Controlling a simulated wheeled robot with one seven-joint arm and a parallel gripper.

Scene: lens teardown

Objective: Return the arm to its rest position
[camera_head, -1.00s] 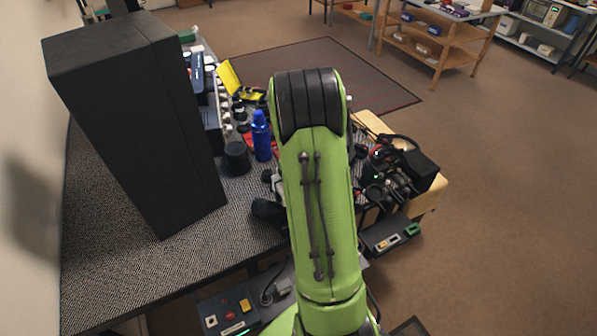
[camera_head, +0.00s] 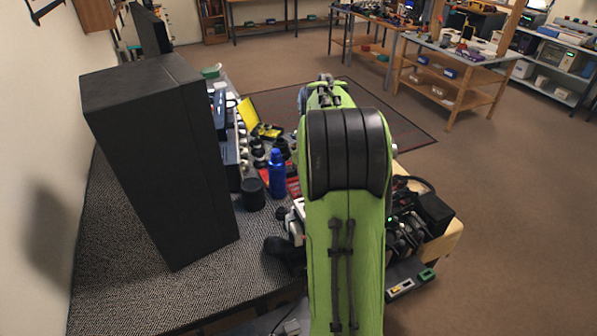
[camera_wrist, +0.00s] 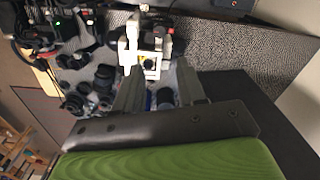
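My gripper shows in the wrist view (camera_wrist: 160,82), its two grey fingers standing apart. I see nothing held between them; a white device with a yellow part (camera_wrist: 148,48) lies beyond the fingertips. In the head view my green arm, with its black banded joint, rises through the middle of the picture and bends away over the bench. My gripper is hidden behind the arm there.
A tall black box (camera_head: 165,165) stands on the grey textured bench (camera_head: 130,285) at left. A blue bottle (camera_head: 277,173) and a dark cylinder (camera_head: 253,194) stand left of my arm. Cluttered black equipment (camera_head: 420,215) lies at right. Open brown floor (camera_head: 530,220) lies further right.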

